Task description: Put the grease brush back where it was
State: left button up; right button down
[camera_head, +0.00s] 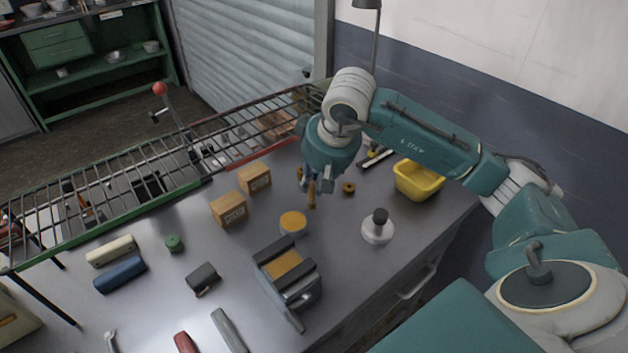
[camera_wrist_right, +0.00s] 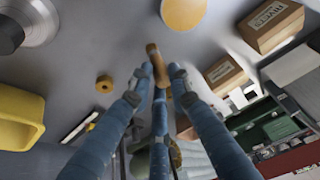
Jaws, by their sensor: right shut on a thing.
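My right gripper (camera_head: 307,182) hangs over the metal table, and its blue fingers (camera_wrist_right: 160,76) are shut on a slim brown brush (camera_wrist_right: 154,58), which I take for the grease brush. The brush's brown end (camera_head: 312,196) also shows below the fingers in the head view. Its far end is hidden by the fingers. A round tin (camera_head: 293,222) with a yellow-orange top stands just in front of the gripper, and it also shows at the top of the wrist view (camera_wrist_right: 184,10). The gripper is beside the tin, not over it. My left gripper is not in view.
A yellow bin (camera_head: 419,180), a brown ring (camera_head: 348,188) and a dark-knobbed round weight (camera_head: 378,228) stand right of the gripper. Two cardboard boxes (camera_head: 229,209) stand left. A vise-like block (camera_head: 287,272) is in front. A wire rack (camera_head: 150,165) runs behind.

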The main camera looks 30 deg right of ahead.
jog(key=shift+f, duration=0.15)
jog(key=c, duration=1.6)
grip_release()
jog(key=shift+r, duration=0.35)
jog(key=b+v, duration=0.1)
jog(key=v, duration=1)
jog(key=shift+s+r, duration=0.2)
jog(key=shift+r, duration=0.15)
